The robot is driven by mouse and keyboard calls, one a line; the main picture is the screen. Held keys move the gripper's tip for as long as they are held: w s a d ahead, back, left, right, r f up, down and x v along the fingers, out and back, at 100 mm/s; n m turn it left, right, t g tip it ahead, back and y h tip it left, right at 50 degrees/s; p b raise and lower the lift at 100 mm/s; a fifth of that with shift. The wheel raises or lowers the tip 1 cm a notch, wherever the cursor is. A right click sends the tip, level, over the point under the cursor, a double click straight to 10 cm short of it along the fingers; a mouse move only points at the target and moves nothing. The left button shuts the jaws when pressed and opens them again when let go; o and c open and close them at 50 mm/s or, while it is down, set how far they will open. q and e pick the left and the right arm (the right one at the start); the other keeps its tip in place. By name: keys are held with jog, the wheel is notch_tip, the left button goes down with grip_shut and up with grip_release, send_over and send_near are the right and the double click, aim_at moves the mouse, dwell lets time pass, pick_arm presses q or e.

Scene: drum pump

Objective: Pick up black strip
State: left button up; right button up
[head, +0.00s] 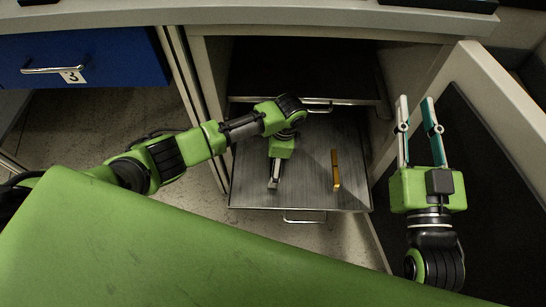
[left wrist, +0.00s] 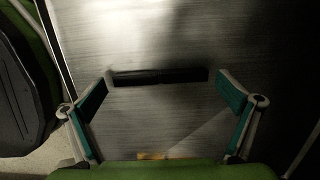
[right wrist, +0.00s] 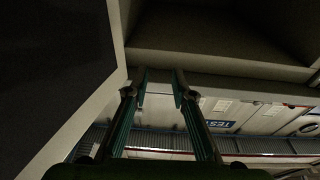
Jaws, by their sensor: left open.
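The black strip (left wrist: 158,76) lies flat on the grey metal drawer or shelf surface in the left wrist view. It runs crosswise in the picture, just beyond and between my left fingertips. My left gripper (left wrist: 163,92) is open and empty, with its teal-padded fingers wide apart on either side. In the head view my left gripper (head: 273,186) points down over the pulled-out shelf; I cannot make out the strip there. My right gripper (head: 415,98) is raised by the open cabinet door. Its fingers are apart with nothing between them, also in the right wrist view (right wrist: 160,84).
A yellow bar (head: 336,170) lies on the pulled-out shelf (head: 310,197), right of my left gripper. The open cabinet door (head: 505,105) stands at the right. A blue drawer (head: 110,55) marked 3 is at the left. The counter edge (head: 330,17) runs above.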

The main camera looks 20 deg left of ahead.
pick_arm(q)
jog(key=c, duration=1)
